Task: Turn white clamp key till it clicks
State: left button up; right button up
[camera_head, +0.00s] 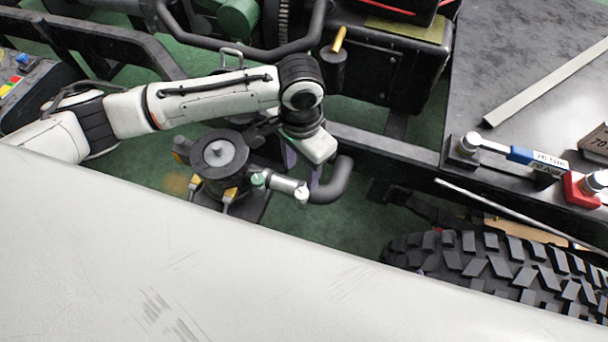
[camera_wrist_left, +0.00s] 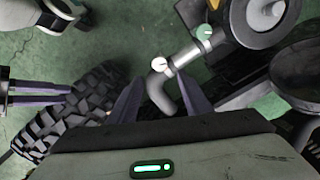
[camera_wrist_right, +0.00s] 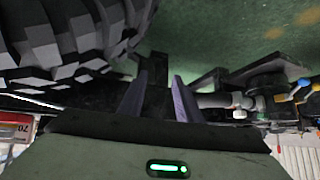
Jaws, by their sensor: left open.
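The white clamp key (camera_head: 301,193) is a small round-headed key on a silver pipe coupling (camera_head: 282,184), where it meets a dark bent hose. A similar green key (camera_head: 258,180) sits farther along, near the round dark housing. The white key (camera_wrist_left: 159,64) and green key (camera_wrist_left: 203,33) also show in the left wrist view. My left gripper (camera_wrist_left: 160,98) is open and empty, its purple fingers on either side of the dark hose end in that view, with the white key just beyond the tips. My right gripper (camera_wrist_right: 158,98) is open and empty; its view shows the coupling (camera_wrist_right: 218,100) right of its fingers.
A knobbly tyre (camera_head: 500,262) lies right of the coupling. A dark table (camera_head: 530,70) with torque wrenches (camera_head: 510,153) stands at the right. Chassis rails surround the housing (camera_head: 218,155). A large pale panel (camera_head: 200,270) fills the foreground. Green floor shows between parts.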

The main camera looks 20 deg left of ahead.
aim_at(302, 193)
pick_arm(q)
notch_tip(302, 193, down, 10)
jog(key=shift+r+b, duration=0.1)
jog(key=shift+b, duration=0.2)
jog(key=c, duration=1.1)
jog(key=shift+m, duration=0.4)
jog(key=m, duration=0.5)
jog(key=shift+m+p, duration=0.3)
jog(key=shift+p, duration=0.05)
jog(key=m, duration=0.5)
jog(key=shift+d, duration=0.1)
jog(key=shift+m, duration=0.3)
